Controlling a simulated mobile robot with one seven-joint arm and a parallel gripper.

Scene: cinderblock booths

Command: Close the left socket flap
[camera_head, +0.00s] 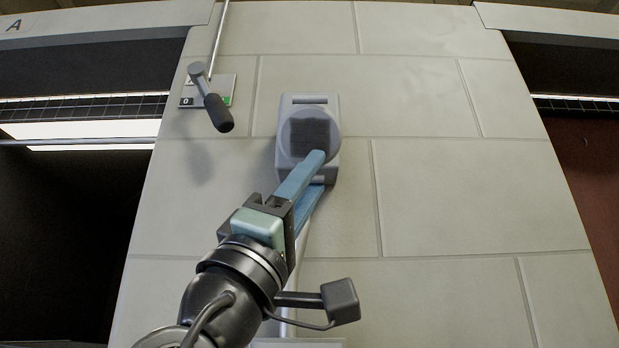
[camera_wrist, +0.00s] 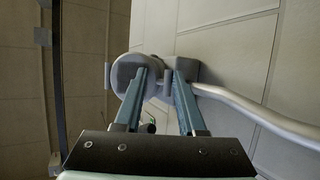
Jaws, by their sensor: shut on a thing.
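A grey socket box (camera_head: 320,176) is fixed to the block wall, with a round grey flap (camera_head: 310,125) at its front. In the wrist view the round flap (camera_wrist: 124,70) stands out from the socket box (camera_wrist: 186,68); its exact angle is hard to tell. My gripper (camera_head: 321,172) reaches up from below with its blue fingers at the lower edge of the flap. In the wrist view my gripper (camera_wrist: 167,70) has its two fingertips apart, with a grey part of the flap between them, and is shut on it. The fingers hide part of the flap and box.
A lever with a dark grip (camera_head: 217,111) sticks out from a small plate (camera_head: 230,89) on the wall at upper left. A pipe (camera_wrist: 250,105) runs from the box along the wall. Dark openings flank the wall; the wall right of the box is clear.

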